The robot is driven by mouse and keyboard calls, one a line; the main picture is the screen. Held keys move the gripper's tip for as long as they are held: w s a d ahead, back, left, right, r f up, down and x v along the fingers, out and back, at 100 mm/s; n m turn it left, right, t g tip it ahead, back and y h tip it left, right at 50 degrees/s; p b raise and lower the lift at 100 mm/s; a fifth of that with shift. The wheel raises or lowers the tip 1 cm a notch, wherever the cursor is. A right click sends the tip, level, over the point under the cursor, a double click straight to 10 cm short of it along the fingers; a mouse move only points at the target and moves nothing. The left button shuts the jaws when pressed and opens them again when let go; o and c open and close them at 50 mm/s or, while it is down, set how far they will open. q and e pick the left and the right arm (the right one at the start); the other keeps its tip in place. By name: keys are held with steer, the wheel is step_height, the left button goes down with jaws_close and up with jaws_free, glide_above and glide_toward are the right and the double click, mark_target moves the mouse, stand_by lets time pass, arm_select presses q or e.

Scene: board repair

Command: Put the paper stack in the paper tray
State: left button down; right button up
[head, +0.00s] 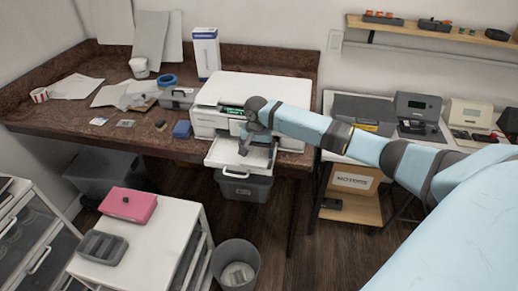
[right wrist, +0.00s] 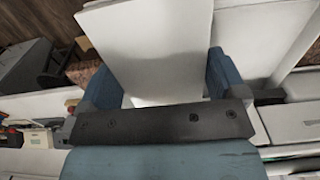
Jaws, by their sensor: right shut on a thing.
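The white printer (head: 285,88) stands on the brown desk with its paper tray (head: 222,157) pulled out at the front. My right gripper (head: 245,148) points down over the tray. In the right wrist view, the white paper stack (right wrist: 155,50) lies between its two blue fingers, and the gripper is shut on it. In the head view, the stack is hard to tell from the white tray, and I cannot tell whether it touches the tray floor. My left gripper is not in view.
A blue block (head: 182,129) and a grey case (head: 178,97) sit left of the printer. A dark bin (head: 245,188) stands below the tray. A white cabinet (head: 150,240) with a pink box (head: 128,204) stands in front. A wastebasket (head: 235,265) is on the floor.

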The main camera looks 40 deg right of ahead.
mark_target(260, 149)
steer(key=w+d+f, duration=0.2)
steer(key=shift+d, duration=0.3)
steer(key=shift+c, duration=0.4)
steer(key=shift+f, duration=0.1)
steer(key=shift+c, duration=0.6)
